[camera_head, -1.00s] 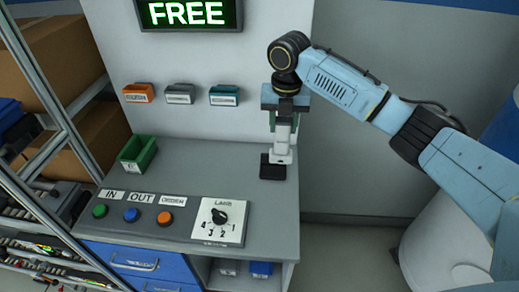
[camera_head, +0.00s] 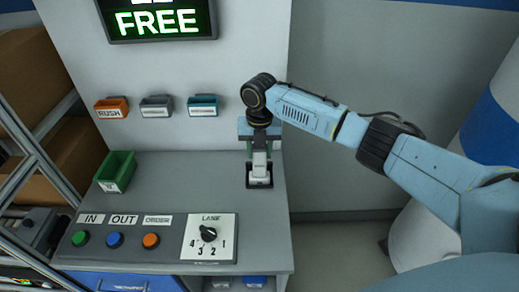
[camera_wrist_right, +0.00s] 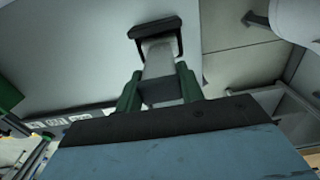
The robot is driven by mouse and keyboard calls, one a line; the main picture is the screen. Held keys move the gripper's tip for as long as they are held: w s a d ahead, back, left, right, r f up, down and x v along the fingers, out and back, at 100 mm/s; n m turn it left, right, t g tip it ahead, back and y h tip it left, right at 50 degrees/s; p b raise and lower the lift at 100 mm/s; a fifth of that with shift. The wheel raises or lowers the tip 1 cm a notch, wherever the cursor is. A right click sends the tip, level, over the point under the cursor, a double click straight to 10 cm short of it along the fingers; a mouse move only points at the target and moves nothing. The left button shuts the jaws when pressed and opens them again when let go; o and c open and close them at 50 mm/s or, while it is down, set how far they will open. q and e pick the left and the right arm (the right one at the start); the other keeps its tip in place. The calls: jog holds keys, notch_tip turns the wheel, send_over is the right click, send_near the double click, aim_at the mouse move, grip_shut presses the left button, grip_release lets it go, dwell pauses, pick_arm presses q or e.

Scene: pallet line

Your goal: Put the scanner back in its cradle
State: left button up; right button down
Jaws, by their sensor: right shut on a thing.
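The scanner (camera_head: 259,168) is a pale grey-white device, held upright by my right gripper (camera_head: 260,146) at the right end of the grey bench. The black cradle (camera_head: 259,184) stands on the bench, and the scanner's lower end appears inside it. In the right wrist view the green fingers (camera_wrist_right: 158,92) are closed on the scanner (camera_wrist_right: 158,62), whose far end meets the black cradle (camera_wrist_right: 155,27). How deep the scanner sits is hard to tell. My left gripper is not in view.
A green bin (camera_head: 115,172) stands at the bench's left. Coloured buttons (camera_head: 115,240) and a lane dial (camera_head: 208,236) sit at the front. Small holders (camera_head: 157,106) hang on the wall panel below a lit FREE sign (camera_head: 157,22). The bench middle is clear.

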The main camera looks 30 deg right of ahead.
jog(key=c, duration=0.9)
grip_release()
jog(key=shift+r, duration=0.1)
notch_tip(320, 180, up, 12)
jog(key=shift+f+b, duration=0.1)
jog(key=shift+b, duration=0.35)
